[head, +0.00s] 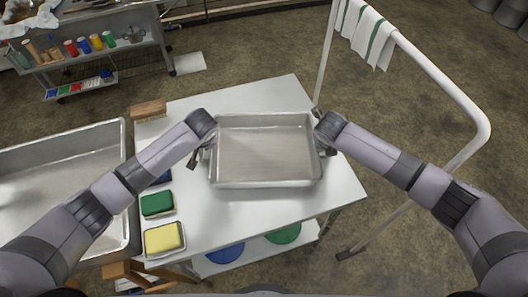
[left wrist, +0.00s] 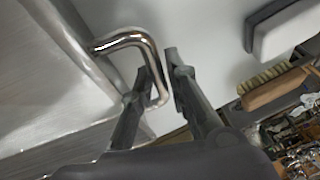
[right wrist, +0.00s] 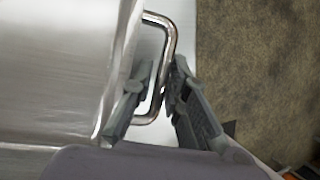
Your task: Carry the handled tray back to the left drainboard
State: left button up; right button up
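The handled tray (head: 265,152) is a shallow rectangular steel pan, level and empty, over the middle of the white table. I cannot tell whether its bottom touches the table. My left gripper (head: 203,152) is at the tray's left side, its fingers closed in around the bent metal handle (left wrist: 130,40), seen in the left wrist view. My right gripper (head: 326,150) is at the tray's right side, its fingers on both sides of the right handle (right wrist: 167,40). The tray wall also shows in the right wrist view (right wrist: 60,70). The arms partly hide both handles in the head view.
A steel basin (head: 125,170) adjoins the white table (head: 270,95) at left. A brush (head: 148,110), a green sponge (head: 157,204) and a yellow sponge (head: 163,238) lie along the table's left edge. A white rail (head: 440,82) with a striped towel (head: 364,32) stands at right.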

pick_arm(q)
grip_shut()
jog(key=shift+r, duration=0.1)
dwell(1.0)
